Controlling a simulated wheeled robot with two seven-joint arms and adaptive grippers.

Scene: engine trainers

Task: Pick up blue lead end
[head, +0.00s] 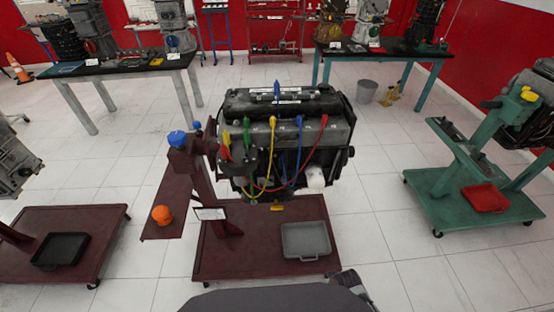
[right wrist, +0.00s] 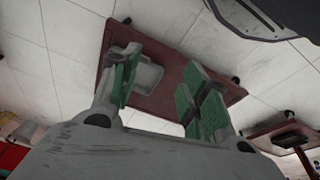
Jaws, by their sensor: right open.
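The engine (head: 285,105) stands upright on a maroon stand (head: 215,255) in the middle of the head view. A blue lead end (head: 277,87) sticks up at the top of the engine. A second blue end (head: 299,121) is on the engine's near side, with a blue lead running down from it. Green (head: 246,122), yellow (head: 272,121) and red (head: 324,119) ends sit in the same row. My right gripper (right wrist: 166,80) is open and empty in the right wrist view, its green pads apart, with the stand's base beyond. No blue lead shows there. My left gripper is not in view.
A grey tray (head: 305,241) lies on the stand's base. An orange part (head: 161,214) and a blue cap (head: 177,138) are on the stand's left side. A green stand (head: 450,218) is at the right. Tiled floor between the stands is clear.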

